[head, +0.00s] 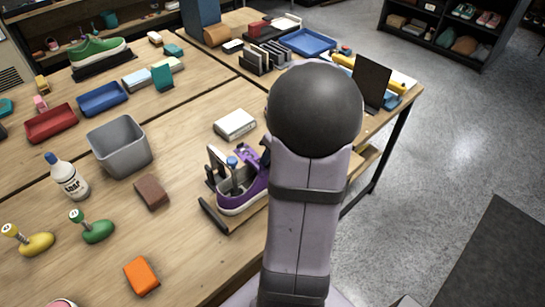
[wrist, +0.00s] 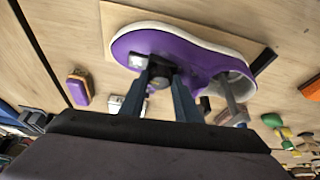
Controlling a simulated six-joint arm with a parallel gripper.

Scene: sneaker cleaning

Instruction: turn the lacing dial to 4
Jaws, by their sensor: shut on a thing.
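The purple sneaker (head: 240,203) with a white sole stands on a wooden board near the table's front edge in the head view, partly behind my arm. In the wrist view the sneaker (wrist: 205,57) lies across the top, its opening towards the right. The dark lacing dial (wrist: 160,72) is on the sneaker's near side. My gripper (wrist: 160,84) is shut on the dial, one blue-grey finger on each side. A small pale patch is beside the dial; no number is readable, so its setting cannot be told. In the head view my arm hides the dial.
A white box (head: 235,124), a brown block (head: 151,191) and a grey bin (head: 119,147) are left of my arm. Bare tabletop lies between them.

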